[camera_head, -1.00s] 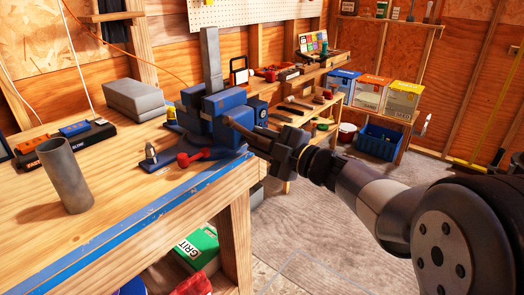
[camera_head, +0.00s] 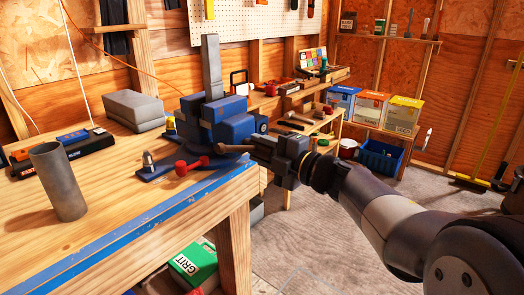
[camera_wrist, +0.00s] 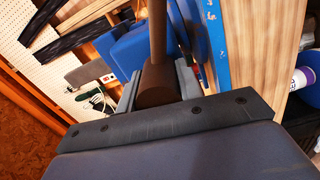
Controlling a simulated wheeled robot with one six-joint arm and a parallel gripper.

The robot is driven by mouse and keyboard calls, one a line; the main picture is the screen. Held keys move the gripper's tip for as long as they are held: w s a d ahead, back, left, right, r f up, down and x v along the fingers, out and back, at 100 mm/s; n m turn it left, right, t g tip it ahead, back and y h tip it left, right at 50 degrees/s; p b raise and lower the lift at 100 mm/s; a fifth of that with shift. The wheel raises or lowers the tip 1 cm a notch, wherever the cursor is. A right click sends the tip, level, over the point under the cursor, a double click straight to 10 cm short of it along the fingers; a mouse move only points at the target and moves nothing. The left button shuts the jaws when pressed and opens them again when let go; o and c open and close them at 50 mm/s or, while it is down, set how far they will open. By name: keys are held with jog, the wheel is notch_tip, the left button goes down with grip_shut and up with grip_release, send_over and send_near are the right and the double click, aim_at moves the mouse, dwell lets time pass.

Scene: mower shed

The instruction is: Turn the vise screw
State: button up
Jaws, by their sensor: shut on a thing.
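The blue vise (camera_head: 228,125) stands on the corner of the wooden bench, with a grey upright bar (camera_head: 211,65) held in it. The brown screw handle (camera_head: 233,149) sticks out low at the vise's front, roughly level. My gripper (camera_head: 256,146) is shut on the handle's right end. In the wrist view, the brown handle (camera_wrist: 157,88) stands between the two fingers of my gripper (camera_wrist: 158,75), with the blue vise body (camera_wrist: 130,52) just behind. The fingertips' exact contact is partly hidden.
The wooden bench (camera_head: 105,205) has a blue front edge strip (camera_head: 150,222). A grey tube (camera_head: 58,180), a grey block (camera_head: 133,109) and a red knobbed piece (camera_head: 190,166) are on it. Open floor (camera_head: 310,225) lies right of the bench.

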jog(key=shift+r, duration=0.2)
jog(key=o, duration=1)
jog(key=shift+w+a+f, duration=0.1)
jog(key=shift+f, duration=0.05)
jog(key=v, duration=1.1)
jog(key=shift+p, duration=0.4)
jog(key=shift+a, duration=0.1)
jog(key=b+x, duration=0.1)
jog(key=x, duration=0.9)
jog(key=shift+w+a, duration=0.25)
jog(key=shift+a, duration=0.05)
